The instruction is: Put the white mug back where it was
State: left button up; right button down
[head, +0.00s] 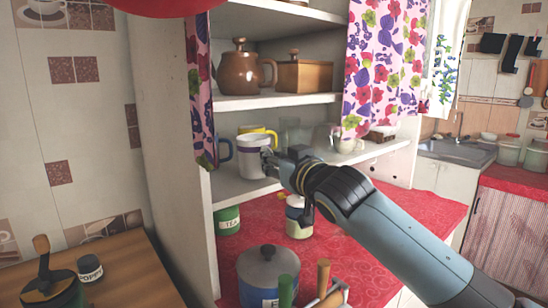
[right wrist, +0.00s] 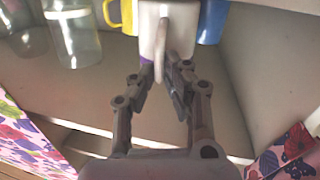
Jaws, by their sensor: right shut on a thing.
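The white mug (head: 252,160) with a purple band is upright at the lower open shelf (head: 238,188) of the cupboard. A blue mug (head: 224,150) is to its left and a yellow mug (head: 262,131) is behind it. My right gripper (head: 270,161) reaches in from the right and is shut on the white mug's handle. In the right wrist view the handle (right wrist: 161,50) of the white mug (right wrist: 150,18) lies between the fingers (right wrist: 160,78). I cannot tell whether the mug's base touches the shelf. My left gripper is out of view.
Clear glasses (head: 290,134) stand right of the mugs. A brown teapot (head: 238,72) and a wooden box (head: 304,76) are on the shelf above. Floral curtains (head: 375,65) hang at both sides. Below, a blue-grey pot (head: 268,275) and jars stand on the red oilcloth (head: 400,215).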

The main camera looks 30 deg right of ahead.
jog(key=shift+f, duration=0.25)
jog(key=c, duration=1.4)
grip_release()
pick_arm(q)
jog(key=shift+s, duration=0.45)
